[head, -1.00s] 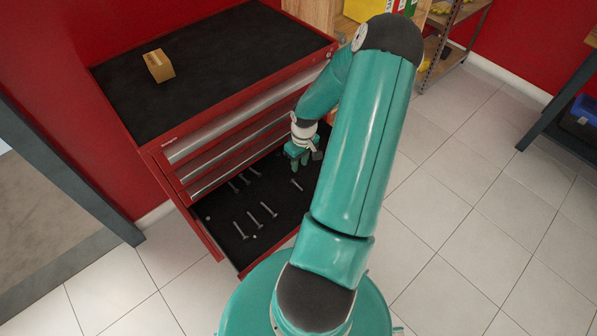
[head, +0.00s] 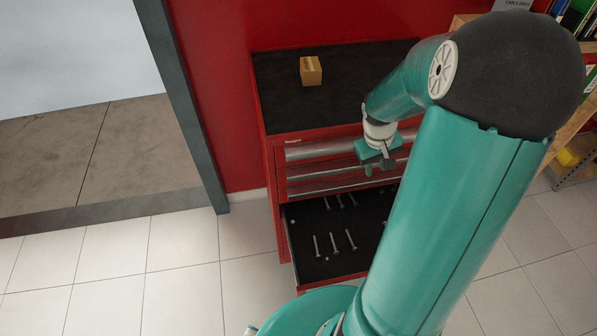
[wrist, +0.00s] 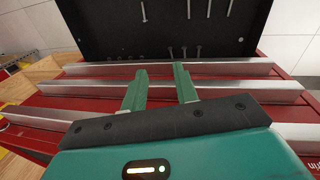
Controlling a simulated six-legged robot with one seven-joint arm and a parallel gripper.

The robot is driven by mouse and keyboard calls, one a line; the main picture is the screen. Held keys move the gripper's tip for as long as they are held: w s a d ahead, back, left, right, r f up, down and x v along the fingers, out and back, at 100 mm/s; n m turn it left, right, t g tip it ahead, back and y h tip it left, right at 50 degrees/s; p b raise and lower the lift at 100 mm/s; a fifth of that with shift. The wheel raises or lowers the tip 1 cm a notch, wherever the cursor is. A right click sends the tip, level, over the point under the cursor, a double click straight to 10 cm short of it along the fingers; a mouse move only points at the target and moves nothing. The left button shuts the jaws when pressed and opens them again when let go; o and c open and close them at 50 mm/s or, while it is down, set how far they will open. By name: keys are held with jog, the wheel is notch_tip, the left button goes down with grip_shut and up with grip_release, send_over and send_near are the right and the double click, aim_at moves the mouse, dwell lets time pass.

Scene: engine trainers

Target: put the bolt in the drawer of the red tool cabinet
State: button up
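Several grey bolts (head: 333,243) lie on the black floor of the open lowest drawer (head: 308,266) of the red tool cabinet (head: 268,165). One bolt (wrist: 143,12) lies apart from the others in the wrist view; my arm hides that part of the drawer in the head view. I cannot tell which bolt is the task's. My gripper (head: 378,170) is above the drawer, in front of the cabinet's upper drawer fronts. In the wrist view its two fingers (wrist: 161,68) are apart with nothing between them.
A small cardboard box (head: 311,71) sits on the cabinet's black top. The upper drawers are shut, with long metal handles (wrist: 60,118). A grey post (head: 183,105) stands to the left. Tiled floor (head: 180,260) is clear left of the cabinet. Shelves stand at the right.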

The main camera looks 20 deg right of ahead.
jog(key=a+r+t+h, duration=0.1)
jog(key=a+r, duration=0.8)
jog(key=s+a+r+t+y, duration=0.1)
jog(key=s+a+r, duration=0.2)
jog(key=a, duration=0.3)
jog(key=s+a+r+t+y, duration=0.1)
jog(key=s+a+r+t, duration=0.1)
jog(key=a, duration=0.4)
jog(key=s+a+r+n+t, duration=0.1)
jog(key=s+a+r, duration=0.3)
jog(key=a+r, duration=0.1)
jog(key=shift+a+r+t+y, duration=0.3)
jog(key=shift+a+r+y, duration=0.1)
jog(key=shift+r, duration=0.2)
